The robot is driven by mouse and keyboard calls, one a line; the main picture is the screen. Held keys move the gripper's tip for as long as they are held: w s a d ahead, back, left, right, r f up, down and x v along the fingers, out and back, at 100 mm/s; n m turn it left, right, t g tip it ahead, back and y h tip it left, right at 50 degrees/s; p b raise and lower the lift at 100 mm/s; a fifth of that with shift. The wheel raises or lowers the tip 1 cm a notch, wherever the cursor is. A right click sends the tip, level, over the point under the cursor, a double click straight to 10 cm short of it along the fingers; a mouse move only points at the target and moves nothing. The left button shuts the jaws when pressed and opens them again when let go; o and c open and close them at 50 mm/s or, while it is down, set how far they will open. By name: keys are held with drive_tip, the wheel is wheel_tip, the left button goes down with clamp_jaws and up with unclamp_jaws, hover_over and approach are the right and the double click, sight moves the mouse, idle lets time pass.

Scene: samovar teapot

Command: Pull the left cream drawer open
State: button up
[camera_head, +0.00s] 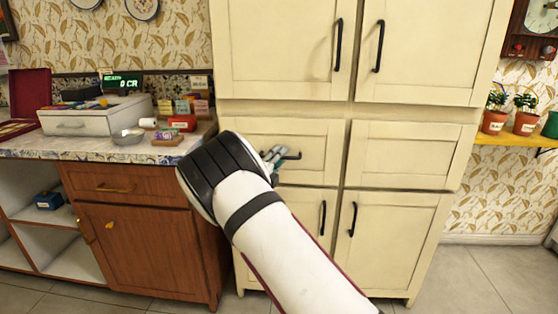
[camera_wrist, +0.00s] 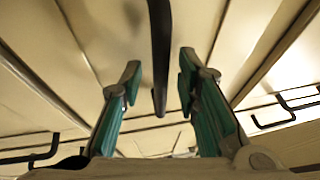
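The left cream drawer (camera_head: 319,136) is in the cream cabinet's middle row. Its front looks flush with the cabinet. Its black bar handle (camera_head: 294,156) runs sideways, and its left part is hidden behind my gripper (camera_head: 274,157). In the wrist view, my gripper (camera_wrist: 160,83) is open. The dark handle bar (camera_wrist: 160,45) lies between its two green-padded fingers, with a visible gap on each side. I cannot tell how deep the bar sits between the fingers. My white arm hides the drawer's lower left part in the head view.
The right cream drawer (camera_head: 403,152) is beside it. Cabinet doors with black handles are above (camera_head: 275,50) and below (camera_head: 390,240). A wooden counter (camera_head: 140,245) with a cash register (camera_head: 97,113) stands at left. Plant pots (camera_head: 494,121) stand on a yellow shelf at right.

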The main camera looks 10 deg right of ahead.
drive_tip(key=shift+c, duration=0.6)
clamp_jaws()
drive_tip(key=s+a+p, duration=0.3)
drive_tip(key=s+p, duration=0.3)
drive_tip(key=s, duration=0.5)
drive_tip(key=s+a+p, duration=0.4)
drive_tip(key=s+p, duration=0.2)
drive_tip(key=s, duration=0.5)
drive_tip(key=s+a+p, duration=0.4)
drive_tip(key=s+p, duration=0.2)
drive_tip(key=s, duration=0.5)
drive_tip(key=shift+s, duration=0.25)
drive_tip(key=shift+o, duration=0.6)
unclamp_jaws()
